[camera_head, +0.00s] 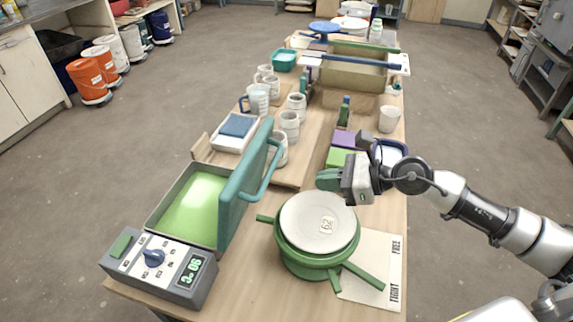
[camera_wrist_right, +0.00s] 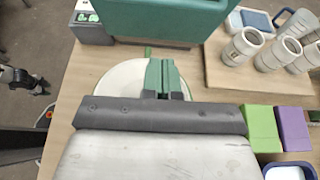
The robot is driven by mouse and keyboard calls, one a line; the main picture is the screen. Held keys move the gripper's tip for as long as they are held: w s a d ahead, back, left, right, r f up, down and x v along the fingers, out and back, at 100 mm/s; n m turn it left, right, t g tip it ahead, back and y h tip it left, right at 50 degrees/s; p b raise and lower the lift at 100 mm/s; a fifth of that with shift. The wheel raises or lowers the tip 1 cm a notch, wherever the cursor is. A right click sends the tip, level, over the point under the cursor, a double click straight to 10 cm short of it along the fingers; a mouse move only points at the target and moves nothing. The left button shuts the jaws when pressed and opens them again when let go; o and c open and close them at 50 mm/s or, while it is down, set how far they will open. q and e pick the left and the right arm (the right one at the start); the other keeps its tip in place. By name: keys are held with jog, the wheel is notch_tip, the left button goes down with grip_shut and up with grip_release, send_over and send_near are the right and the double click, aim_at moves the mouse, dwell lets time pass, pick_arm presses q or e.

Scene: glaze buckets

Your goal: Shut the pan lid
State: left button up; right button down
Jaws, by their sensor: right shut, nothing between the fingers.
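The pan (camera_head: 195,205) is a grey box with a lit green inside, at the left of the table in the head view. Its teal lid (camera_head: 240,195) stands open, roughly upright, on the pan's right side, with a teal bar handle (camera_head: 265,172) facing right. The lid (camera_wrist_right: 165,20) also shows at the top of the right wrist view. My right gripper (camera_head: 328,180) is shut and empty. It points left towards the lid, to the right of the handle and apart from it; its teal fingers (camera_wrist_right: 163,75) show in the wrist view.
A control box (camera_head: 160,267) with a dial adjoins the pan's front. Mugs (camera_head: 289,127) stand behind, and green and purple blocks (camera_head: 340,157) lie near the gripper.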

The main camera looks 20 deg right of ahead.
pick_arm(q)
jog(key=shift+w+d+r+p, duration=0.1)
jog(key=shift+w+r+p, duration=0.2)
jog(key=shift+r+p, duration=0.45)
jog(key=shift+w+a+r+p, duration=0.1)
jog(key=shift+w+r+p, duration=0.35)
jog(key=shift+r, duration=0.35)
jog(key=shift+w+d+r+p, duration=0.1)
jog(key=shift+w+r+p, duration=0.1)
jog(key=shift+r+p, duration=0.55)
pick_arm(e)
jog(key=shift+w+a+f, duration=0.1)
jog(key=shift+w+a, duration=0.7)
jog(key=shift+a, duration=0.35)
jog(key=shift+w+a+f, duration=0.1)
jog(key=shift+w+a, duration=0.75)
jog(key=shift+a, duration=0.35)
jog(key=shift+w+a, duration=0.8)
jog(key=shift+a, duration=0.35)
pick_arm(q)
jog(key=shift+r, duration=0.1)
